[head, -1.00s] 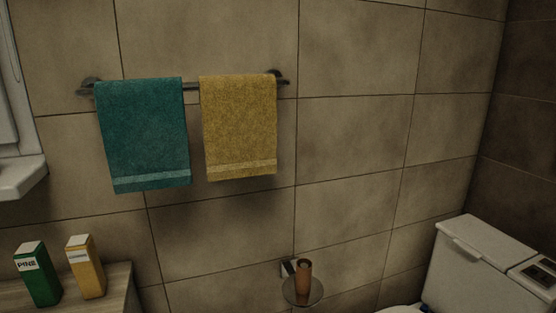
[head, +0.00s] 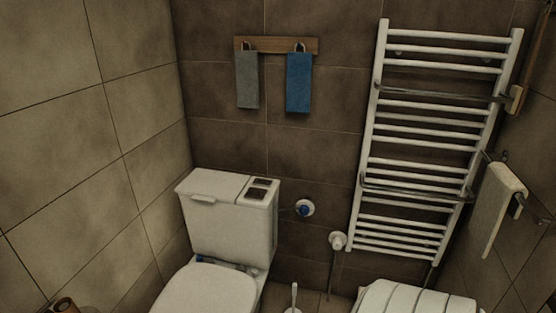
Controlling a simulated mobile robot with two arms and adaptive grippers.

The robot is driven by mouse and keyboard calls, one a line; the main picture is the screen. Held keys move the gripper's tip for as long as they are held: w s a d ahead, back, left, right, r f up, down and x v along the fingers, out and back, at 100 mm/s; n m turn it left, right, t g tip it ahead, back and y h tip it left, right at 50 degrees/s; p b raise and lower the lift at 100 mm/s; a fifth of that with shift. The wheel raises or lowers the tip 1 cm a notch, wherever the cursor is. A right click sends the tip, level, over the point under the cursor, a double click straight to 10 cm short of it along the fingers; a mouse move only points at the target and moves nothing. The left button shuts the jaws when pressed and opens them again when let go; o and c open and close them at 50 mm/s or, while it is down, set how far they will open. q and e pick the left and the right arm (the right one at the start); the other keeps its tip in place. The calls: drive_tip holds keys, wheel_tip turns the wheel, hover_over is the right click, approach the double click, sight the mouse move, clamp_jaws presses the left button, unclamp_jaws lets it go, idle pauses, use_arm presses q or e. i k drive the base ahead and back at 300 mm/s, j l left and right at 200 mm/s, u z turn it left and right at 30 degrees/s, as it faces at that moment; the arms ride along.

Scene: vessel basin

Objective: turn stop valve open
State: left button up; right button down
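A small round valve with a blue centre (head: 304,208) sits on the dark tiled wall, just right of the toilet cistern. A thin pipe runs from it toward the cistern. A white knob-like valve (head: 337,240) sits lower, at the bottom left of the towel radiator, with a pipe going down. I cannot tell from this distance how either is turned. Neither of my grippers is in view.
The toilet (head: 228,222) stands in the corner at left. The white towel radiator (head: 430,144) fills the right wall area. A white ribbed object (head: 415,301) and a brush handle (head: 294,296) are at the bottom. Grey (head: 247,80) and blue (head: 299,82) towels hang above.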

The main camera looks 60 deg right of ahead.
sight(304, 210)
drive_tip(key=z, duration=1.95)
